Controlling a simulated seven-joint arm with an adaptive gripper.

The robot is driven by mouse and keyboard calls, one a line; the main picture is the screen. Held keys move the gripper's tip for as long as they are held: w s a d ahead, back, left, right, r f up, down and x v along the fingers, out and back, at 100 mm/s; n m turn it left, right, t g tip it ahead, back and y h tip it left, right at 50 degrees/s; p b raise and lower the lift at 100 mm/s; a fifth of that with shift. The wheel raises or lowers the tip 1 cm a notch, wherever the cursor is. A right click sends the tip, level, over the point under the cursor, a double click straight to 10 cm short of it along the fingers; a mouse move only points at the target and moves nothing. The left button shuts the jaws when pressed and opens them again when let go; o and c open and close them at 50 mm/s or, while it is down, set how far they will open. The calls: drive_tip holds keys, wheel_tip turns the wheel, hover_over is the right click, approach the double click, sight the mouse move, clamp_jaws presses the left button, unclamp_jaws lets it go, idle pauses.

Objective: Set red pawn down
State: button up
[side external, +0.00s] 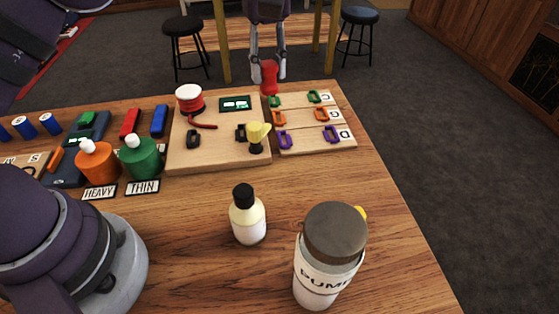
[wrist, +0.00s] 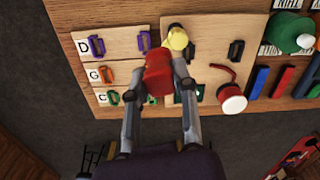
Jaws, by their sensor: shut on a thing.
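My gripper (side external: 268,72) is shut on the red pawn (side external: 269,78) at the far edge of the wooden table. The pawn hangs below the fingertips, in front of the boards' far side; I cannot tell its exact height. In the wrist view the red pawn (wrist: 158,73) sits between the two fingers of my gripper (wrist: 158,66). It covers part of the seam between the lettered board and the larger tan board there.
The tan board (side external: 185,155) bears a yellow pawn (side external: 257,136), a red-and-white drum-like piece (side external: 189,98), a green display (side external: 235,103) and dark clips. The lettered board (side external: 345,143) carries several coloured clips. Bottles and a pump container (side external: 325,270) stand nearer the camera.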

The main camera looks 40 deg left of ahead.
drive_tip(key=d+f+n, duration=0.2)
drive_tip(key=d+f, duration=0.1)
drive_tip(key=f, duration=0.2)
drive_tip(key=d+f+n, duration=0.2)
drive_tip(key=d+f, duration=0.1)
drive_tip(key=f, duration=0.2)
drive_tip(key=d+f+n, duration=0.2)
drive_tip(key=d+f, duration=0.1)
drive_tip(key=f, duration=0.2)
drive_tip(key=shift+s+d+f+n, duration=0.2)
drive_tip(key=shift+f+n, duration=0.05)
drive_tip(key=shift+n, duration=0.05)
drive_tip(key=shift+f, duration=0.1)
drive_tip(key=o, duration=0.8)
drive_tip(key=shift+o, duration=0.2)
